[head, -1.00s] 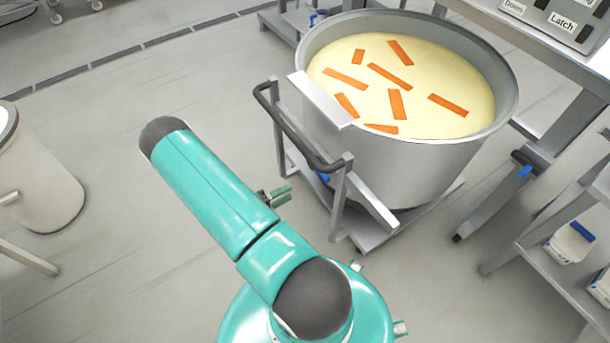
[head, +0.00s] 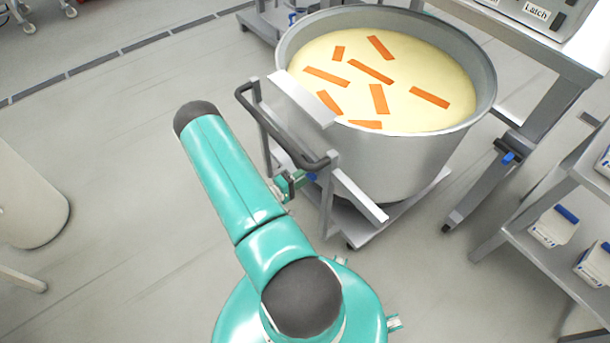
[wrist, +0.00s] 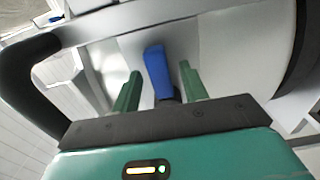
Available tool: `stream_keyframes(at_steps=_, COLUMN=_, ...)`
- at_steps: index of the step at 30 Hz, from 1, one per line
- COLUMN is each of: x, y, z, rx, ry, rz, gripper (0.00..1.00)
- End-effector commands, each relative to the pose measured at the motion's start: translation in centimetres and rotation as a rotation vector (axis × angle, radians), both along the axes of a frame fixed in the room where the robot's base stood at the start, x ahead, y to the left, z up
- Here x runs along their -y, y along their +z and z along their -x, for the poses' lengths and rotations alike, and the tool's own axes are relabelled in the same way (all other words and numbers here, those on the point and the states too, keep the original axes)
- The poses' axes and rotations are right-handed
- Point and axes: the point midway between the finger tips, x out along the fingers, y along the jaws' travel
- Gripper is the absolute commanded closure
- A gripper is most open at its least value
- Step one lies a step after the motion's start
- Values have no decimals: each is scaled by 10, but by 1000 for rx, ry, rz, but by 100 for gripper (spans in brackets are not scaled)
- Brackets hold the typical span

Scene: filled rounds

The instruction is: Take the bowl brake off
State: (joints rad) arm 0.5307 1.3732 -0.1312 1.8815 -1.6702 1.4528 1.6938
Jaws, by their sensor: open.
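The bowl (head: 395,160) is a large steel tub of pale dough with orange strips on top. It stands on a wheeled trolley (head: 415,212) with a dark push handle (head: 285,135). The brake lever is blue; in the wrist view the blue lever (wrist: 157,72) stands upright between the two green fingers of my gripper (wrist: 160,85). The fingers are apart, with a gap on each side of the lever. In the head view my gripper (head: 292,183) is low beside the trolley frame, and a bit of the blue lever (head: 312,177) shows just right of it.
A steel table (head: 520,45) with a labelled control box (head: 530,12) stands at the right, above another blue lever (head: 508,157). A shelf (head: 540,260) with white cartons is at lower right. A pale bin (head: 35,205) stands at the left. The floor between is clear.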

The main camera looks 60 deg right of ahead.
Motion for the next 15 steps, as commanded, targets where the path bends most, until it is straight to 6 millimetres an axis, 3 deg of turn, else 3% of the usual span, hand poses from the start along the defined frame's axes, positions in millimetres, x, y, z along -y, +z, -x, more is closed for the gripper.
stream_keyframes(at_steps=10, x=5, y=0, z=2, rx=0, ry=0, rz=0, gripper=56)
stream_keyframes(at_steps=15, x=5, y=0, z=2, rx=0, ry=0, rz=0, gripper=88)
